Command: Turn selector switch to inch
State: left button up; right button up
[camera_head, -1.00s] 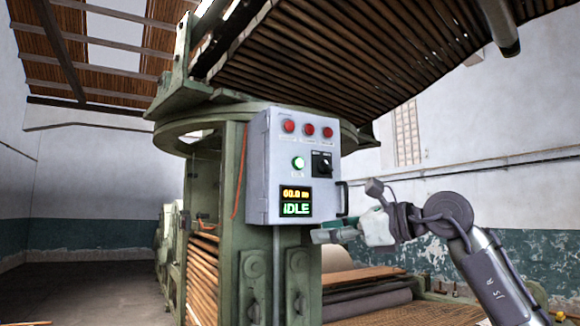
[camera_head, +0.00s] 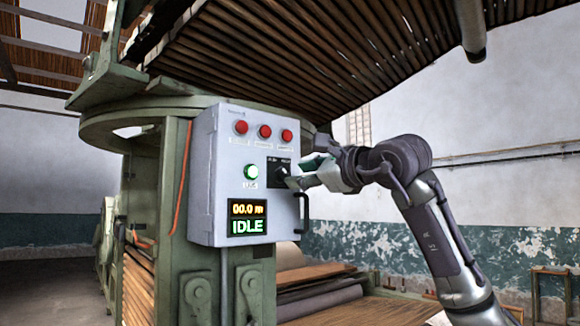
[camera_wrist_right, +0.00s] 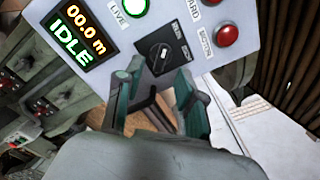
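The selector switch (camera_head: 279,171) is a black knob on a black square plate with two small white labels, at the right of the grey control box (camera_head: 219,172). In the right wrist view the selector switch (camera_wrist_right: 159,58) lies just beyond the fingertips; I cannot tell surely which label its knob points to. My right gripper (camera_head: 294,182) is at the switch's lower right, partly over it. In the right wrist view my right gripper (camera_wrist_right: 154,88) has its fingers spread with nothing between them, apart from the knob as far as I can tell. My left gripper is not in view.
The box carries three red buttons (camera_head: 264,132), a lit green button (camera_head: 251,172) and a display (camera_head: 247,219) reading 00.0 m and IDLE. A black handle (camera_head: 303,213) sticks out at its right edge. A slatted wooden apron (camera_head: 330,60) hangs above.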

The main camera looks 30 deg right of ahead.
aim_at(287, 175)
jog(key=w, duration=0.2)
jog(key=w+p, duration=0.1)
jog(key=shift+w+a+r, duration=0.15)
jog(key=shift+w+a, duration=0.1)
jog(key=shift+w, duration=0.15)
jog(key=shift+d, duration=0.1)
grip_shut()
